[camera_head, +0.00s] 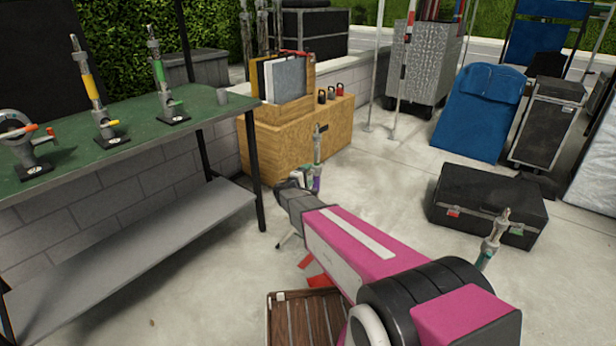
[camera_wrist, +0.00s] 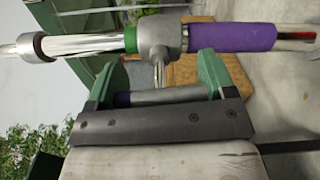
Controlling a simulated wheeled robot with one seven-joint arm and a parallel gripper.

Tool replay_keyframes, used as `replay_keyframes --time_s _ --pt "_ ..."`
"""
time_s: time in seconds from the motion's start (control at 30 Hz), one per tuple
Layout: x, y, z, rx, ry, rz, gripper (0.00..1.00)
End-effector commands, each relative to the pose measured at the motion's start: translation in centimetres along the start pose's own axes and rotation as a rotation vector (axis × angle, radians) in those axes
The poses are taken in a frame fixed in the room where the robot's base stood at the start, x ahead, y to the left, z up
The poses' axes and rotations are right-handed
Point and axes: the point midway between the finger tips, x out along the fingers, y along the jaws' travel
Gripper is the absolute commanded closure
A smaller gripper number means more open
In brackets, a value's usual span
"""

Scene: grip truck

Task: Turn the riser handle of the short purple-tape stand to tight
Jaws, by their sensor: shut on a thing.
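The short purple-tape stand (camera_head: 317,184) stands on the floor beyond my arm; its lower part is mostly hidden. In the wrist view its purple tape (camera_wrist: 235,38) lies right of a grey riser collar (camera_wrist: 165,38) with a green ring. The riser handle (camera_wrist: 165,96), a grey crossbar with a purple end, joins the collar by a thin stem. My gripper (camera_wrist: 157,78) has its green fingers at either end of this crossbar and is shut on it. In the head view my gripper (camera_head: 297,186) is at the stand, small and partly hidden by my arm.
A green-topped bench (camera_head: 60,180) at left holds stands with yellow and green tape. A wooden box (camera_head: 270,150) is behind the stand. A black case (camera_head: 487,205) and a teal-tape stand (camera_head: 490,240) are at right. A slatted crate (camera_head: 283,300) is below my arm.

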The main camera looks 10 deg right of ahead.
Motion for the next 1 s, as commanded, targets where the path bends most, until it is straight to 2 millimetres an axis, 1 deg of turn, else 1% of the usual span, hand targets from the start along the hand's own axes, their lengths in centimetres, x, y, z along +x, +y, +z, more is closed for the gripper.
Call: replay_keyframes --time_s 0.17,0.2,0.23,0.47,0.57,0.67,1.0 --pt "0.0 0.0 0.1 0.000 -0.002 -0.001 0.47" --pt "0.0 0.0 0.1 0.000 -0.002 -0.001 0.10" --pt "0.0 0.0 0.1 -0.001 -0.002 -0.001 0.01" --pt "-0.1 0.0 0.1 -0.001 -0.001 0.000 0.00" --pt "-0.7 0.0 0.1 -0.001 0.000 0.000 0.00" --pt "-2.0 0.0 0.1 -0.001 0.000 0.000 0.00" --pt "-8.2 0.0 0.2 -0.001 0.000 0.000 0.00"
